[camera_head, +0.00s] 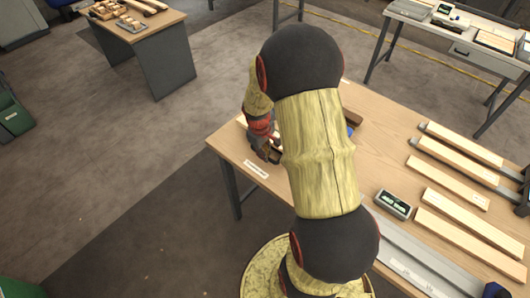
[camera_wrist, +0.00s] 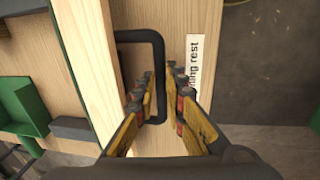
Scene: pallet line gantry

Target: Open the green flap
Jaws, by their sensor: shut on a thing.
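My gripper (camera_wrist: 164,82) is shut on a black bent bar (camera_wrist: 140,36), which passes between its fingers in the wrist view. The bar lies over pale wood at the table's left corner. My gripper also shows in the head view (camera_head: 274,155), low over that corner and partly hidden by my arm. A green angular part (camera_wrist: 22,105) shows at the left edge of the wrist view, apart from my fingers. I cannot tell whether it is the green flap. In the head view my arm hides much of the space around my gripper.
A pale wooden strip (camera_wrist: 88,60) runs left of the bar. A white label (camera_wrist: 193,60) ending in "ning rest" lies right of my fingers. The wooden table (camera_head: 385,150) holds several boards and a small display box (camera_head: 394,204). Open floor lies left.

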